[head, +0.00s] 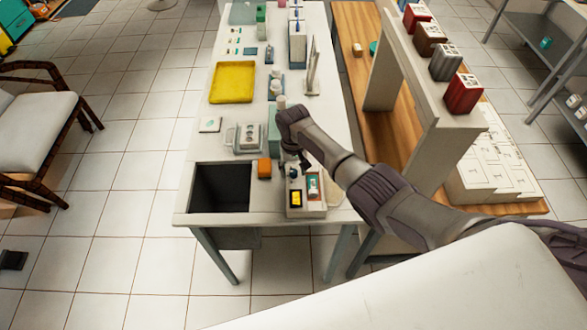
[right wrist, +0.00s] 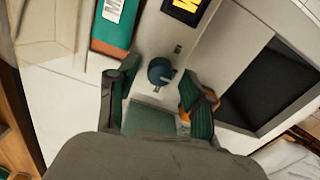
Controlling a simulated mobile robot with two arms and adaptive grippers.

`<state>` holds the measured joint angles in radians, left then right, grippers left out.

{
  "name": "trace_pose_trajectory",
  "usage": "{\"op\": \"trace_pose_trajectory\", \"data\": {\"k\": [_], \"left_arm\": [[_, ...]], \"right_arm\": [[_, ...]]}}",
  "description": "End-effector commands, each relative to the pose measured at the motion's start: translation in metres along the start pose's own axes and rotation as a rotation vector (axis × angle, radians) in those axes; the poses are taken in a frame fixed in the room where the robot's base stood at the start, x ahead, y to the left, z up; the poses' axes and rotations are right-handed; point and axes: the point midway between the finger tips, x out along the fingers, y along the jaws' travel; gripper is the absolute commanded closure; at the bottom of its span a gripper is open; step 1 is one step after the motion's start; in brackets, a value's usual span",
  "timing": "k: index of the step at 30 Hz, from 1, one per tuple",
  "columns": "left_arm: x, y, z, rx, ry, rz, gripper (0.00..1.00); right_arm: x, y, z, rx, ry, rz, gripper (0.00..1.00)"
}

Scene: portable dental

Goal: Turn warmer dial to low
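The warmer (head: 306,210) is a pale box at the near right end of the white table, with a yellow panel and a green-and-red part on top. Its dial (right wrist: 160,71) is a small dark teal knob with a pale pointer mark, seen in the right wrist view. My right gripper (head: 293,162) is over the back of the warmer, pointing down. In the right wrist view its two fingers (right wrist: 157,88) are apart, one on each side of the dial, with gaps showing; contact is not visible. In the head view the dial is not clear. My left gripper is not in view.
An orange block (head: 264,168) stands beside the warmer, near my right gripper's finger. A dark square opening (head: 221,188) lies to its left. A grey device (head: 248,138) and a yellow tray (head: 232,83) are farther back. A raised shelf (head: 433,105) stands to the right.

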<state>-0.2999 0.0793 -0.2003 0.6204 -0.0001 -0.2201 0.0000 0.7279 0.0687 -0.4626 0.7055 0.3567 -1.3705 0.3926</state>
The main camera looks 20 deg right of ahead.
Motion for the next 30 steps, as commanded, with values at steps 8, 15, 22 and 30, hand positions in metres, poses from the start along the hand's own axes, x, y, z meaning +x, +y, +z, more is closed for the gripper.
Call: {"op": "trace_pose_trajectory", "data": {"k": [8,15,22,30], "left_arm": [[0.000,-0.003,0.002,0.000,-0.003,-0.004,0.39],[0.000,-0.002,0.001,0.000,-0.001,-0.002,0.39],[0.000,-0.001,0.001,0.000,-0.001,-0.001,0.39],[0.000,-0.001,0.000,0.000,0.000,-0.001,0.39]], "right_arm": [[0.000,0.000,0.001,0.000,-0.002,0.000,0.48],[-0.024,0.001,0.000,0.000,0.001,0.000,0.48],[-0.076,0.000,-0.001,-0.001,0.003,-0.001,0.48],[-0.114,0.000,0.000,0.000,-0.001,0.000,0.48]]}}
